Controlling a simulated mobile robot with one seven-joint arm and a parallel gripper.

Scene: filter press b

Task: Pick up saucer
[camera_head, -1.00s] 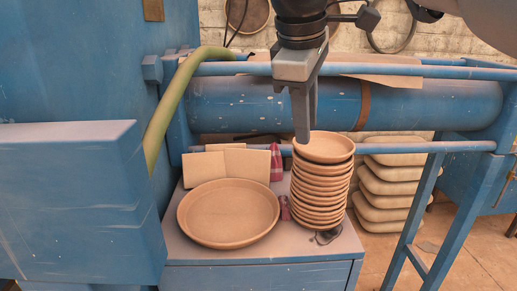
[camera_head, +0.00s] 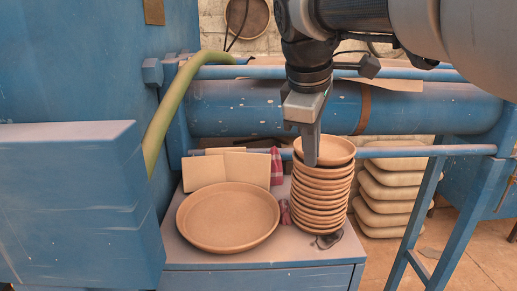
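A tall stack of brown clay saucers (camera_head: 322,187) stands on the blue cabinet top. The top saucer (camera_head: 337,150) is the uppermost of the stack, and its near left rim is partly hidden by my gripper. My gripper (camera_head: 311,158) points down at the top saucer's left side, with its tip overlapping the rim in the picture. Only one finger shows clearly, so I cannot tell how far apart the fingers are or whether they touch the rim.
A wide shallow clay dish (camera_head: 228,216) lies left of the stack. Pale square boards (camera_head: 226,170) and a red checked cloth (camera_head: 276,166) are behind it. A blue rail (camera_head: 400,151) runs behind the stack. White sacks (camera_head: 385,190) are piled beyond on the floor.

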